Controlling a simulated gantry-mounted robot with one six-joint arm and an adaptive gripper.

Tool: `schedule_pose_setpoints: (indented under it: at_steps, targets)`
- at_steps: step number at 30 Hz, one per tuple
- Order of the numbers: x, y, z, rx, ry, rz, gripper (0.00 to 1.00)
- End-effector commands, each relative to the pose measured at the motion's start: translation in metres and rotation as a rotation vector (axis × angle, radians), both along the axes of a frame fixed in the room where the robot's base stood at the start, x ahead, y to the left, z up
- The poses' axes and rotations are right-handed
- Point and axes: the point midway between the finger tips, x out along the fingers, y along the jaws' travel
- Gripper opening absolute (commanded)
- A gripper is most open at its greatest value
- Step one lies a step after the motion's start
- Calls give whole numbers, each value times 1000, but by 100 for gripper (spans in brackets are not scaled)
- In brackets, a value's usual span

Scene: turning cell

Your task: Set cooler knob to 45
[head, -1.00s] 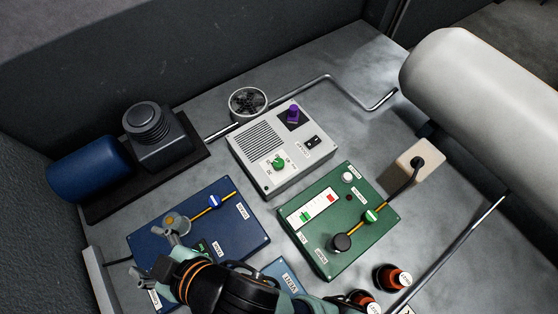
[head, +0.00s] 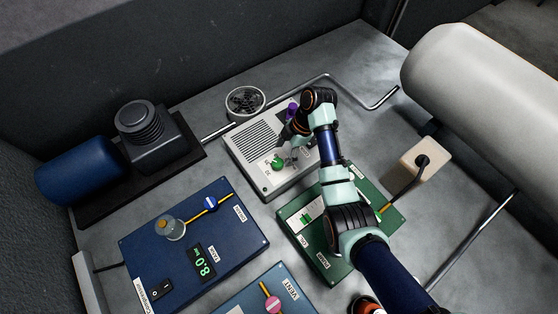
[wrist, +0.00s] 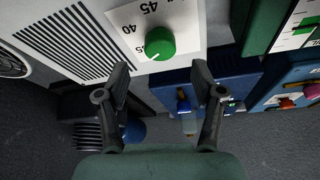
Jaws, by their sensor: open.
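The cooler knob is a green round knob (head: 277,161) on the light grey cooler box (head: 244,135). In the wrist view the green knob (wrist: 160,43) sits on a white dial plate (wrist: 188,22) with the marks 45 and 40 in view. Its white pointer line is toward the lower left of the knob, away from the 45. My gripper (wrist: 163,85) is open and empty, with its two fingers below the knob in the wrist view and apart from it. In the head view my gripper (head: 289,152) is beside the knob, partly hidden by my arm.
The purple knob (head: 292,109) on the cooler box is partly behind my arm. The green panel (head: 310,243) lies under my arm. The blue panel (head: 150,240) with a display reading 8.0 is at left. A round fan (head: 245,101) stands behind the cooler box.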

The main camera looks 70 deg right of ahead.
Motion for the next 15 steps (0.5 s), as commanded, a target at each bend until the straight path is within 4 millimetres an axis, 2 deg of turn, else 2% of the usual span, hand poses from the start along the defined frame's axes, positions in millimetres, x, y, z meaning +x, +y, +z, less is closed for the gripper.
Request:
schedule_pose_setpoints:
  at_steps: [1, 6, 10, 15]
  targets:
    - [3, 4, -13, 3, 2, 2, 67]
    - [11, 11, -40, 2, 2, 1, 67]
    - [15, 13, -48, -1, 1, 0, 67]
    - [15, 13, -49, -1, 1, 0, 67]
